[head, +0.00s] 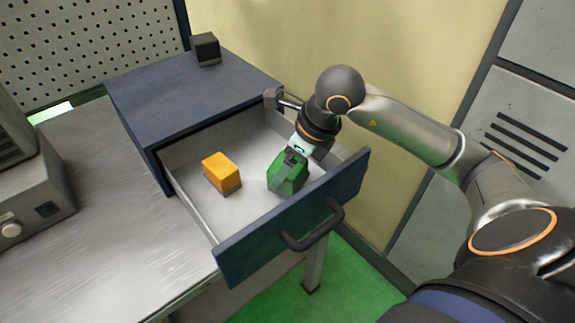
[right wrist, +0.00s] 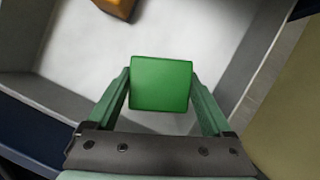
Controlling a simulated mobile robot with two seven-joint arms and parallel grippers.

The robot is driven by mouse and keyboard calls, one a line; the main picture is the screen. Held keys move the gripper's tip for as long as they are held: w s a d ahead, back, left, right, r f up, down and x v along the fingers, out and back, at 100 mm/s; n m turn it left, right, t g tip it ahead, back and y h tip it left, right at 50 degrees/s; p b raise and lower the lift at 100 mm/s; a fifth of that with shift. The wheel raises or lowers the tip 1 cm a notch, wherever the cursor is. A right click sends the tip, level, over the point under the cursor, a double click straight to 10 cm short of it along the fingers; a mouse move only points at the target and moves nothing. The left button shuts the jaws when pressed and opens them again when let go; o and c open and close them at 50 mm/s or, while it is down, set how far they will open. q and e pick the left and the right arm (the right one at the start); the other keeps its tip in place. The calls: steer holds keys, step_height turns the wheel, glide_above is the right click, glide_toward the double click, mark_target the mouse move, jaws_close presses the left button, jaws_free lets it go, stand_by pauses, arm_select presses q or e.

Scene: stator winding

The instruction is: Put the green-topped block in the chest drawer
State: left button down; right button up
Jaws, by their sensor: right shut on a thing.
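The green-topped block (right wrist: 161,84) shows in the right wrist view between the two green fingers of my right gripper (right wrist: 161,92), which is shut on it. In the head view my right gripper (head: 288,175) reaches down into the open chest drawer (head: 262,252) and largely hides the block. I cannot tell whether the block touches the drawer floor. The drawer is pulled out of a dark blue chest (head: 180,88) and has a dark handle on its front. My left gripper is not in view.
An orange block (head: 222,173) lies in the drawer, left of my right gripper; part of it also shows at the top of the right wrist view (right wrist: 115,6). A black block (head: 205,49) sits on the chest. A grey machine (head: 28,180) stands on the metal bench at left.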

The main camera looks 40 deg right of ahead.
steer(key=shift+f, duration=0.15)
steer(key=o, duration=1.6)
steer(key=shift+c, duration=0.2)
steer(key=shift+r, duration=0.35)
steer(key=p+v, duration=0.1)
steer(key=v, duration=1)
steer(key=shift+s+r, duration=0.2)
steer(key=shift+r, duration=0.1)
steer(key=shift+d, duration=0.1)
